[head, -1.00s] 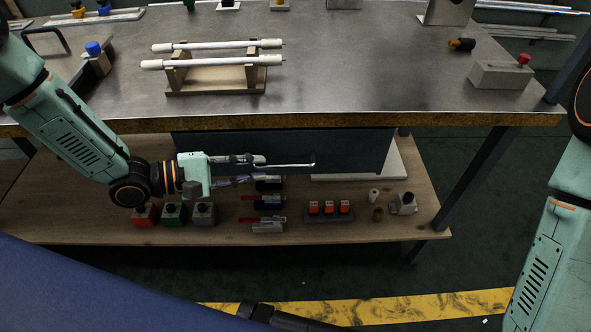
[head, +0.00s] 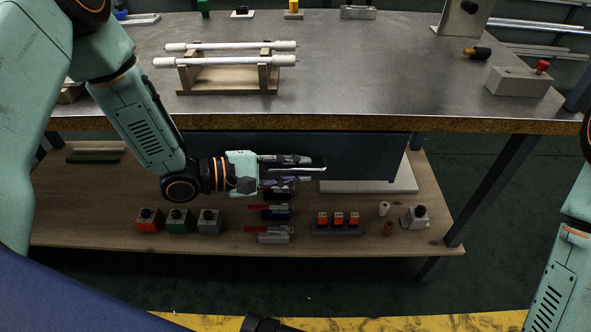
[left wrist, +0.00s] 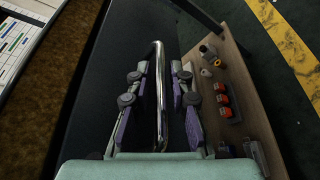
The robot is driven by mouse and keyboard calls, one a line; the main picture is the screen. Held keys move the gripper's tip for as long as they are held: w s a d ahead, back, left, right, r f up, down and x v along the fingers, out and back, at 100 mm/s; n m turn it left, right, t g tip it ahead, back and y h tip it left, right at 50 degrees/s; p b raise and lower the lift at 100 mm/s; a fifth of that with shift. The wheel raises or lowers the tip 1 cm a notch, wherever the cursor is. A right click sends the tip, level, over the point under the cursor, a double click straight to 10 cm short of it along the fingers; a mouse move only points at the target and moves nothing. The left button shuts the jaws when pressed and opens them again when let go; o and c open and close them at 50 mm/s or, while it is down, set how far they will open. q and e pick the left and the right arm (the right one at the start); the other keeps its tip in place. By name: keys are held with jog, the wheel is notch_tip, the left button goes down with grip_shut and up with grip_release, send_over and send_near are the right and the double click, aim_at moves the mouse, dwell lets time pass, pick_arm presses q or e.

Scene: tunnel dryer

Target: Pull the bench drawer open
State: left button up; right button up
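The bench drawer has a dark blue-grey front (head: 365,152) under the bench top, and it looks closed. Its bright metal bar handle (head: 312,169) is partly hidden by my left gripper (head: 300,166) in the head view. In the left wrist view the drawer front (left wrist: 112,60) lies beyond the fingers, and the handle (left wrist: 159,85) runs lengthwise between them. The left gripper (left wrist: 160,98) is open, with a finger on each side of the bar. A gap shows beside the right finger; contact at the left finger is unclear. My right gripper is out of view.
The metal bench top (head: 380,80) overhangs the drawer. A wooden lower shelf (head: 100,220) below carries a white board (head: 370,186), red switches (head: 338,218), clamps and button boxes. A rack (head: 228,75) holds white rods on top. Dark floor lies in front.

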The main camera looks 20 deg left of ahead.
pick_arm(q)
jog(key=shift+s+r, duration=0.2)
jog(key=shift+s, duration=0.05)
jog(key=shift+c, duration=0.6)
jog(key=shift+w+f, duration=0.1)
jog(key=shift+w, duration=0.05)
grip_shut()
